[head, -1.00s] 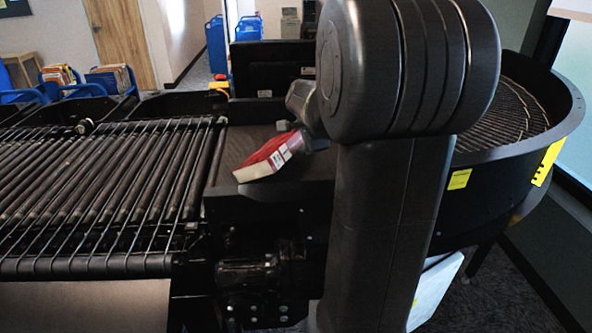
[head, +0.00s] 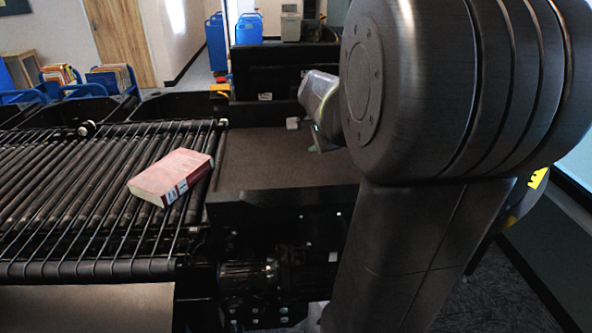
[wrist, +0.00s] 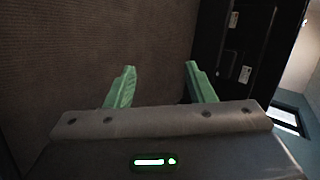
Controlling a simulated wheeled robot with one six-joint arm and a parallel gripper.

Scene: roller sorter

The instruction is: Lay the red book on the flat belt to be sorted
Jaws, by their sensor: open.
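The red book (head: 172,175) lies on the roller section (head: 100,190) in the head view, near its right end, with its pale page edge and a white label facing the camera. The flat belt (head: 270,158), a dark brown surface right of the rollers, is bare where it shows. My gripper (head: 318,140) is over the right part of the belt, apart from the book, and partly hidden by my arm. In the wrist view its two green fingers (wrist: 157,85) are spread with nothing between them, above the brown belt surface (wrist: 100,50).
A black wall with pale labels (wrist: 235,45) stands close to the fingers in the wrist view. Black bins (head: 180,106) line the far side of the rollers. Blue carts with books (head: 112,80) stand behind. A raised black edge (head: 270,196) borders the belt's near side.

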